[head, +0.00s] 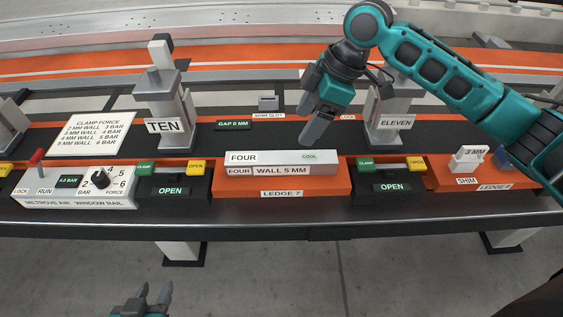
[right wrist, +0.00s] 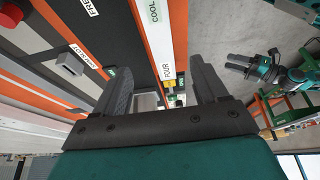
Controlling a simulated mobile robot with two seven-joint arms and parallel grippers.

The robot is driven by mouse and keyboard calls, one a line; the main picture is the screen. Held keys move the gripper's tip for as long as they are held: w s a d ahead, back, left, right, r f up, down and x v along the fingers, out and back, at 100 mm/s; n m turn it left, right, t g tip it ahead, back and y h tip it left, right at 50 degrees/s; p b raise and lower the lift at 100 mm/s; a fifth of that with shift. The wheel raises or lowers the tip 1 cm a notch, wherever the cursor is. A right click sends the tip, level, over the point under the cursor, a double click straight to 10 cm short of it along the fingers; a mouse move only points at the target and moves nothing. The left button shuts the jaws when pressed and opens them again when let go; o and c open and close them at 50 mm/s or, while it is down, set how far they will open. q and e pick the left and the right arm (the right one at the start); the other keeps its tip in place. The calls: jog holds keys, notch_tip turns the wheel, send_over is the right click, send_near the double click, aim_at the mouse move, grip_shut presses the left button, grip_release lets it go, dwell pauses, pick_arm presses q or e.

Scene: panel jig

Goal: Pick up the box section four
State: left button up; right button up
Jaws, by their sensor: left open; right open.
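The box section four (head: 282,157) is a pale grey bar labelled FOUR and COOL. My right gripper (head: 318,128) is open and empty, just above and behind the bar's right half in the head view. Whether its fingers clear the bar is hard to tell. My left gripper (head: 152,294) is open and empty at the bottom edge, well in front of the bench; it also shows in the right wrist view (right wrist: 230,62).
Clamp posts TEN (head: 163,105) and ELEVEN (head: 387,118) stand behind the ledge. Panels reading OPEN (head: 172,190) flank it, with green clamp and yellow open buttons. A control box (head: 75,185) showing 4.0 bar is left; a shim (head: 467,160) is right.

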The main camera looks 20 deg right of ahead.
aim_at(282, 157)
jog(key=x, duration=0.5)
jog(key=b+x, duration=0.1)
jog(key=x, duration=0.5)
jog(key=shift+a+r, duration=0.1)
jog(key=shift+a, duration=0.15)
jog(key=shift+c, duration=0.3)
jog(key=c, duration=1.2)
jog(key=shift+r, duration=0.1)
grip_shut()
jog(key=shift+r, duration=0.1)
